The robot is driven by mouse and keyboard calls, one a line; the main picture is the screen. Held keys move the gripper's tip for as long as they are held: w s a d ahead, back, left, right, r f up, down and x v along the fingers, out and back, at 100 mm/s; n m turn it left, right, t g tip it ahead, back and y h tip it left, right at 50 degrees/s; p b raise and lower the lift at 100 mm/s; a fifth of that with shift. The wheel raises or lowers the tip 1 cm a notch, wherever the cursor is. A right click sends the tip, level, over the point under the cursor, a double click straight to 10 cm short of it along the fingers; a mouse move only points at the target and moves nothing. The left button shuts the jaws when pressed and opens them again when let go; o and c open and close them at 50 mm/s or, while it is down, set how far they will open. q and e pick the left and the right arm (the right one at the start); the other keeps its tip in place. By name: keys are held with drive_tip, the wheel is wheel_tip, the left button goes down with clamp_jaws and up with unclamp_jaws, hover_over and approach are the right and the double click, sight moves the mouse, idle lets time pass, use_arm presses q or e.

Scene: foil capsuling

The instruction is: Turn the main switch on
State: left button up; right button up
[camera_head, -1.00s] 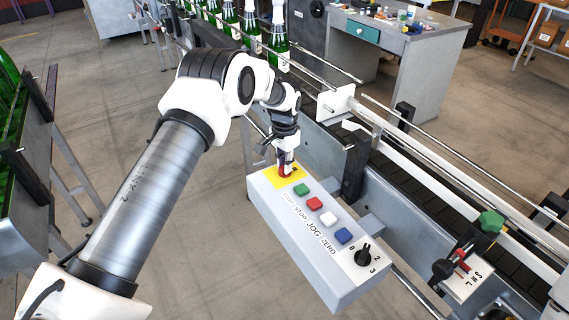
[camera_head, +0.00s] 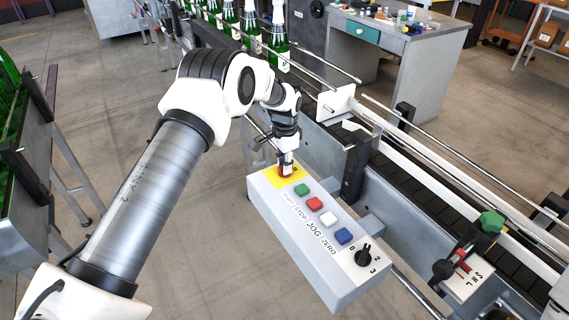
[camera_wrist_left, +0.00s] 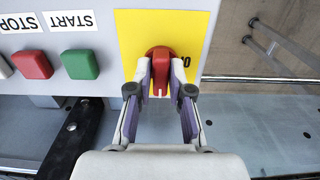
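The main switch is a red knob (camera_wrist_left: 160,66) on a yellow plate (camera_wrist_left: 195,28) at the far end of the grey control box. It also shows in the head view (camera_head: 284,173), partly hidden by my gripper. My left gripper (camera_wrist_left: 160,78) has one finger on each side of the knob, close against it, and appears shut on it. In the left wrist view the knob's handle runs straight up and down the picture, with dark lettering partly visible at its right. My right gripper is not in view.
The control box (camera_head: 290,225) also carries a green button (camera_head: 302,189), a red button (camera_head: 314,204), a white button, a blue button and a black selector (camera_head: 363,255). The conveyor (camera_head: 410,185) runs close along its right. Green bottles stand behind.

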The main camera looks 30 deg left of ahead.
use_arm(q)
drive_tip(key=shift+o, duration=1)
drive_tip(key=shift+w+f, duration=0.1)
wheel_tip(320, 180, up, 12)
